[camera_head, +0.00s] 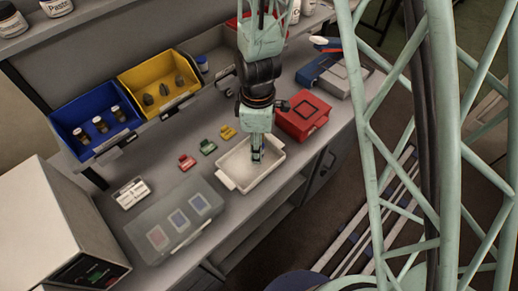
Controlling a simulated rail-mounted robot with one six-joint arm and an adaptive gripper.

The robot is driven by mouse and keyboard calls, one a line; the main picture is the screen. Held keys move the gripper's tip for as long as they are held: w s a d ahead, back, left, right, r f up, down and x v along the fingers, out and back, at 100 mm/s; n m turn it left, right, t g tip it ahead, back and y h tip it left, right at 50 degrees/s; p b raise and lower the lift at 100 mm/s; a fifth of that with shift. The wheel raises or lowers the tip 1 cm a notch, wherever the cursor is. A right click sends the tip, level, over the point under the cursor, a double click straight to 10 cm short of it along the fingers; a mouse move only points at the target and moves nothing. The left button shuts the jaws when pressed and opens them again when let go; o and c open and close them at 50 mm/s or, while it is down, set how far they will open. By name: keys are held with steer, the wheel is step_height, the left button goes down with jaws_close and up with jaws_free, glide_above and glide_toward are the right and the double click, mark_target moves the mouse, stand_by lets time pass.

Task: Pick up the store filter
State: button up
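My gripper (257,155) points down into a white tray (232,183) on the bench. The fingers are small and dark here, and I cannot tell whether they are open or shut, or whether anything is between them. I cannot single out a store filter for sure. A grey translucent case (150,215) at the front left holds three flat squares, one pinkish and two bluish. The part of the tray behind my gripper is hidden.
Small red (187,162), green (208,147) and yellow (228,132) pieces lie left of the tray. A red box (303,117) stands to its right. Blue (70,120) and yellow (140,80) bins line the back. A white boxy device (40,215) stands front left.

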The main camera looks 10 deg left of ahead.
steer(key=c, duration=0.9)
steer(key=shift+r, duration=0.2)
